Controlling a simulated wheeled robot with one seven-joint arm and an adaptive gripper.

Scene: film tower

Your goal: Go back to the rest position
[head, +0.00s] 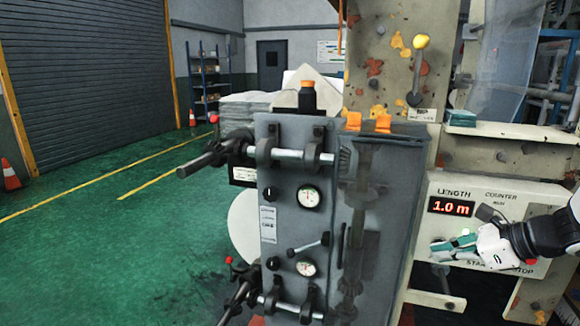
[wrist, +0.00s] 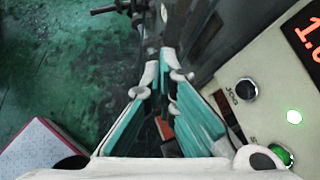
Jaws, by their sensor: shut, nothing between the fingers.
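My gripper (head: 440,249) is at the right of the head view, in front of the lower part of the length counter panel (head: 515,196). Its fingers are shut with nothing between them, and it hides some of the panel's controls. The wrist view shows the fingers (wrist: 163,72) with teal pads, alongside the panel. The panel's red display (head: 451,207) reads 1.0 m. In the wrist view a black JOG button (wrist: 246,89), a lit green lamp (wrist: 294,116) and a green button (wrist: 282,155) lie to the right of the fingers.
A grey machine cabinet (head: 284,245) with gauges and protruding rollers stands left of my gripper. A yellow-knobbed lever (head: 420,42) rises above the panel. Pipes (head: 556,75) are at the far right. Open green floor (head: 110,235) lies to the left, with an orange cone (head: 10,174).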

